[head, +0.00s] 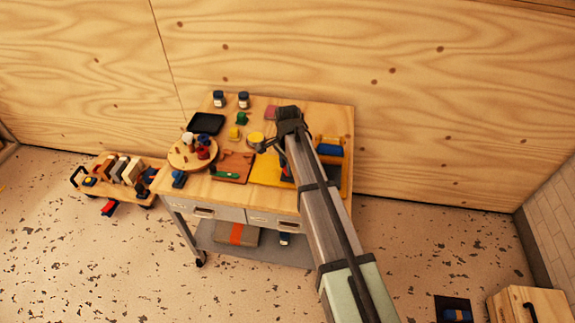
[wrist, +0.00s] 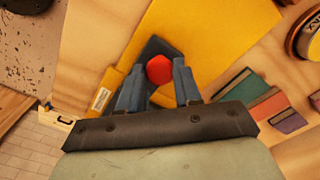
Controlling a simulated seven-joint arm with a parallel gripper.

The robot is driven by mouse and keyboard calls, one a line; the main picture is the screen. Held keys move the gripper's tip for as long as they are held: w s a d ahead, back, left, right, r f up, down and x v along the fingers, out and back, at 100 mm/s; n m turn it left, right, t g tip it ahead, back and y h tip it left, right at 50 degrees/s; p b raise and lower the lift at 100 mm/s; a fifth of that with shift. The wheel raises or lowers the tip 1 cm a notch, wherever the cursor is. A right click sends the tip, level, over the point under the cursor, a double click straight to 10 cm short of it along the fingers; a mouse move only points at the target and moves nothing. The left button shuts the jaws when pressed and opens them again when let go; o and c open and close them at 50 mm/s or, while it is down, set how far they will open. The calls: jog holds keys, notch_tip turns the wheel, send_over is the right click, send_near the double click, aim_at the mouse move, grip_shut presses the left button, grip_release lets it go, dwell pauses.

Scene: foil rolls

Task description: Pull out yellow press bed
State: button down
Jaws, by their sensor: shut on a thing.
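The yellow press bed (head: 266,170) lies flat on the wooden worktable, partly covered by my arm in the head view. In the wrist view the yellow bed (wrist: 205,40) fills the upper middle. A round red knob (wrist: 159,69) on a dark grey bar (wrist: 150,50) sits over the yellow surface. My gripper (wrist: 158,84) is shut on the red knob, with one grey-blue finger on each side. In the head view my arm hides most of the gripper and knob. How the bar joins the bed is not clear.
The worktable (head: 330,115) also holds a round wooden turntable (head: 181,158), a black tray (head: 206,123), a brown board (head: 233,166) and a blue roll (head: 329,150) to the right of my arm. A low cart (head: 108,176) stands left. Open floor lies in front.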

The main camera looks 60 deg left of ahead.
jog(key=s+a, duration=0.8)
dwell(0.4)
jog(key=c, duration=0.8)
grip_release()
jog(key=shift+r, duration=0.1)
notch_tip(320, 180, up, 14)
jog(key=shift+f, duration=0.15)
jog(key=shift+w, duration=0.1)
